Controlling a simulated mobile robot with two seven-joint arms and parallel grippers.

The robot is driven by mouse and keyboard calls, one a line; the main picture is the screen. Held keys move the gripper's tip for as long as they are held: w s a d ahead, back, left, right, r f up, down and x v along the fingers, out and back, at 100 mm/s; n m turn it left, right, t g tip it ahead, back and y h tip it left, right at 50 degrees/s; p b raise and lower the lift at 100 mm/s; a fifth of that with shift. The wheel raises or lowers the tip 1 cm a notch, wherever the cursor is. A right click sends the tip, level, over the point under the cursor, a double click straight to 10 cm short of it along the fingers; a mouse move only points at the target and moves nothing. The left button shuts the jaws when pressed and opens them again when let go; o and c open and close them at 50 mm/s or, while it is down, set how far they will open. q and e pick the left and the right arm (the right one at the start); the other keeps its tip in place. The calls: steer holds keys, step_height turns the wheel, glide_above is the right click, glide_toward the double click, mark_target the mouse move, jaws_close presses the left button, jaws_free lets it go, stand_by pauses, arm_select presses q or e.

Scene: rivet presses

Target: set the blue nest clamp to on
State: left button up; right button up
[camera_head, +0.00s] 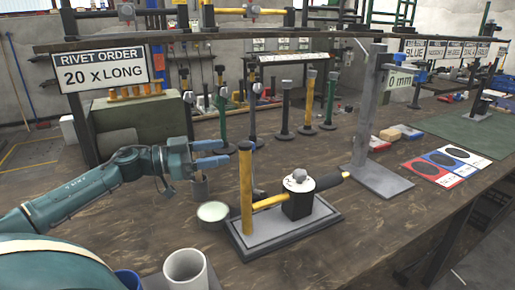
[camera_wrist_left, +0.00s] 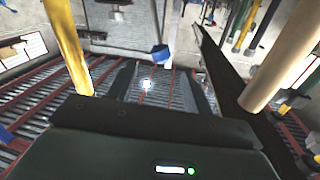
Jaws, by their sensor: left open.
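My left gripper (camera_head: 226,155) is open, with its fingers pointing right, beside the top of a yellow post (camera_head: 246,190). Nothing shows between its fingers. In the left wrist view the two dark fingers (camera_wrist_left: 160,92) are spread apart. The yellow post stands on a grey base plate (camera_head: 270,243) with a black block (camera_head: 298,204) topped by a white dial and grey knob, and a yellow bar with a black grip. I cannot tell for sure which part is the blue nest clamp. A small blue part (camera_head: 398,57) shows on the tall grey stand. My right gripper is not in view.
A grey stand (camera_head: 377,120) rises at the right, near red, blue and white cards (camera_head: 443,165). A round pale dish (camera_head: 213,212) and a grey cylinder (camera_head: 200,188) sit below my gripper. A white cup (camera_head: 188,270) is in front. Several upright posts stand behind.

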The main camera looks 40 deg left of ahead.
arm_select(q)
steer(key=b+x, duration=0.1)
steer(key=x, duration=0.6)
steer(key=shift+w, duration=0.1)
steer(key=shift+x, duration=1.5)
steer(key=shift+c, duration=0.2)
jaws_close()
steer(key=shift+p, duration=0.35)
